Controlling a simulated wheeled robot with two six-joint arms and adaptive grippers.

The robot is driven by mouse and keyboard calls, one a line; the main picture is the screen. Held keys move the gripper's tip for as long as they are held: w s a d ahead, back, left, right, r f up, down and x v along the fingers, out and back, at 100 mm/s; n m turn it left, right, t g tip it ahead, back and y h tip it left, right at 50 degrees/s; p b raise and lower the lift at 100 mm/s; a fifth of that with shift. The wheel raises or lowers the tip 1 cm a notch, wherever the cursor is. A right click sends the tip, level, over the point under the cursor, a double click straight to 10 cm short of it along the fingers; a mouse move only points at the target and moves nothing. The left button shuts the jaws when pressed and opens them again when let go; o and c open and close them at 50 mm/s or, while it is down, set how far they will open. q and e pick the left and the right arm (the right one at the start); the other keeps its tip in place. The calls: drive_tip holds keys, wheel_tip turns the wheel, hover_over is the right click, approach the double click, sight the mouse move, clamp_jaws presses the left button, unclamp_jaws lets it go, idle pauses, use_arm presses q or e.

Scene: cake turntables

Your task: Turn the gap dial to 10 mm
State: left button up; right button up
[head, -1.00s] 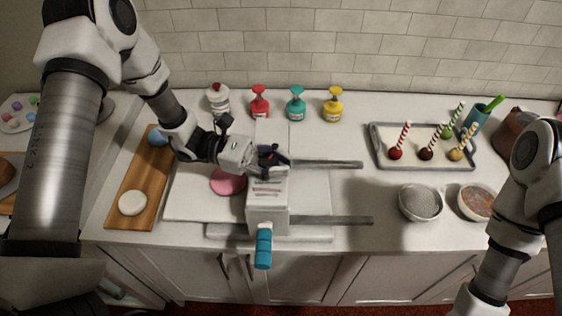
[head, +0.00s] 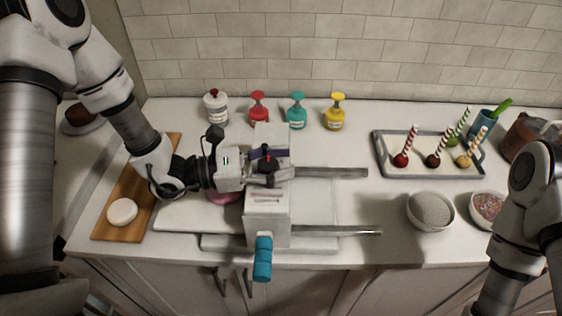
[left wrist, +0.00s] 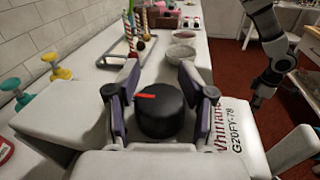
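The gap dial (left wrist: 162,112) is a black round knob with a red pointer mark, on top of the white sheeter body (head: 267,225). In the left wrist view the red mark points to the picture's left. My left gripper (left wrist: 162,105) is open, with one finger on each side of the dial. Narrow gaps seem to show between fingers and knob. In the head view the dial (head: 267,170) is partly covered by the gripper. I cannot read any scale marks. My right arm shows in both views, but its fingers are not clear.
A blue-handled crank (head: 263,258) sticks out at the sheeter's front. Pink dough (head: 224,197) lies left of the body. Red, teal and yellow bottles (head: 336,110) stand behind. A tray of cake pops (head: 428,174) and bowls (head: 430,211) are at the right.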

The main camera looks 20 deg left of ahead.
use_arm(q)
drive_tip(key=shift+a, duration=0.15)
drive_tip(key=v, duration=0.7)
drive_tip(key=shift+s, duration=0.15)
drive_tip(key=shift+a, duration=0.15)
